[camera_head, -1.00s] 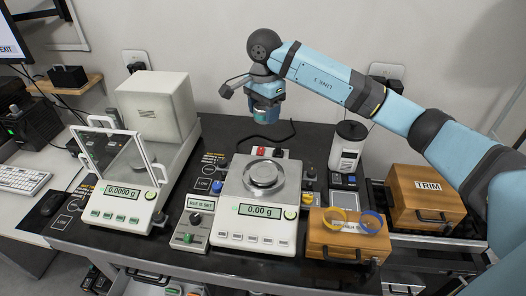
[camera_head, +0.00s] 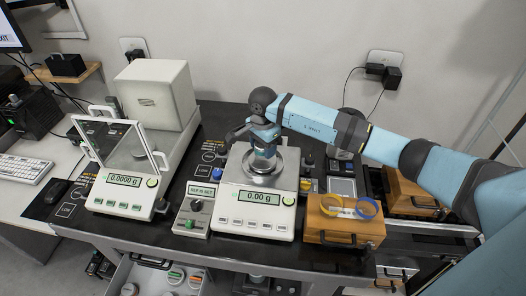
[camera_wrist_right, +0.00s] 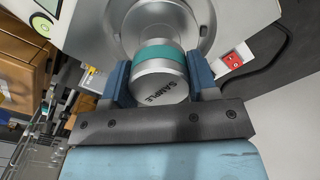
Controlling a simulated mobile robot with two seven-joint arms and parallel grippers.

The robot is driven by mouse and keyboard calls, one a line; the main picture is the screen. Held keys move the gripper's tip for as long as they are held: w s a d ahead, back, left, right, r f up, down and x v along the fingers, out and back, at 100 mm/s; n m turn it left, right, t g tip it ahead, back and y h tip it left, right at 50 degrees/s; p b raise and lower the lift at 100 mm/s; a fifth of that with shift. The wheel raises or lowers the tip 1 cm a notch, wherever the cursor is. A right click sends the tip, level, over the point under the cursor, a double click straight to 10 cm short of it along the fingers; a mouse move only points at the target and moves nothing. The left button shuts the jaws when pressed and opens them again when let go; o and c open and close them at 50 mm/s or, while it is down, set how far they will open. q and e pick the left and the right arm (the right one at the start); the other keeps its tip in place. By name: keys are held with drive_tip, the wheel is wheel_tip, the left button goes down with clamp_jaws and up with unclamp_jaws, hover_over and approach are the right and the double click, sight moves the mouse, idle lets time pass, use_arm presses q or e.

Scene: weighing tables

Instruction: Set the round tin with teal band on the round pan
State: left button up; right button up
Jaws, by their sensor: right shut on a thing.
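The round tin with teal band (camera_wrist_right: 160,70) is silver, with "SAMPLE" written on its end, and sits between the two fingers of my right gripper (camera_wrist_right: 160,82). In the head view my right gripper (camera_head: 264,154) is over the round pan (camera_head: 260,178) of the middle balance (camera_head: 255,210), which reads 0.00 g. The pan also shows behind the tin in the wrist view (camera_wrist_right: 200,22). The tin is mostly hidden by the gripper in the head view, and I cannot tell whether it touches the pan. My left gripper is not in view.
A balance with an open glass draft shield (camera_head: 122,190) reads 0.0000 g on the left. A control box (camera_head: 195,208) stands between the balances. A wooden box (camera_head: 343,220) with yellow and blue rings is at the right.

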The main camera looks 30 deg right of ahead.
sight(263, 153)
wheel_tip(263, 153, down, 2)
drive_tip(key=shift+f, duration=0.25)
drive_tip(key=shift+f, duration=0.25)
drive_tip(key=o, duration=0.9)
drive_tip(key=shift+r, duration=0.25)
wheel_tip(263, 153, up, 12)
drive_tip(key=shift+b, duration=0.75)
